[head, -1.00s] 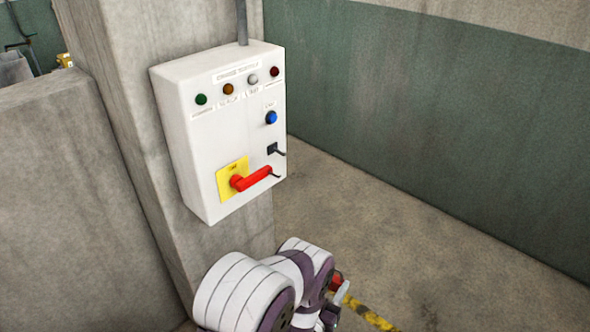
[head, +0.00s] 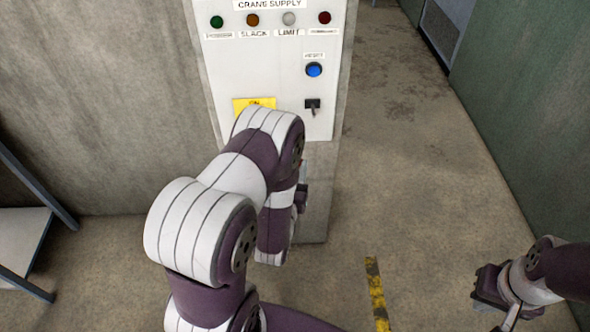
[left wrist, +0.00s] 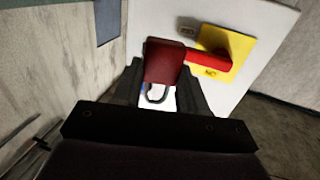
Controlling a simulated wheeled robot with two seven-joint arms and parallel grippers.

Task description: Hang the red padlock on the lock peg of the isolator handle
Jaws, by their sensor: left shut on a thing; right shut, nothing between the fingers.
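The red padlock (left wrist: 165,62) is between the fingers of my left gripper (left wrist: 163,88) in the left wrist view. Its metal shackle (left wrist: 156,96) points toward the bottom of that picture. The red isolator handle (left wrist: 205,60) is just right of the padlock, on its yellow plate (left wrist: 229,52). Padlock and handle meet in the picture; I cannot tell if they touch. I cannot make out the lock peg. In the head view my left arm hides the handle, and only part of the yellow plate (head: 252,104) shows. My right gripper (head: 484,287) is shut and empty at lower right, away from the panel.
The white control box (head: 265,70) has several lamps, a blue button (head: 314,69) and a black switch (head: 313,105). It is fixed to a concrete pillar. A metal-framed shelf (head: 22,240) stands at left. The floor right of the pillar is clear, with a yellow-black stripe (head: 376,295).

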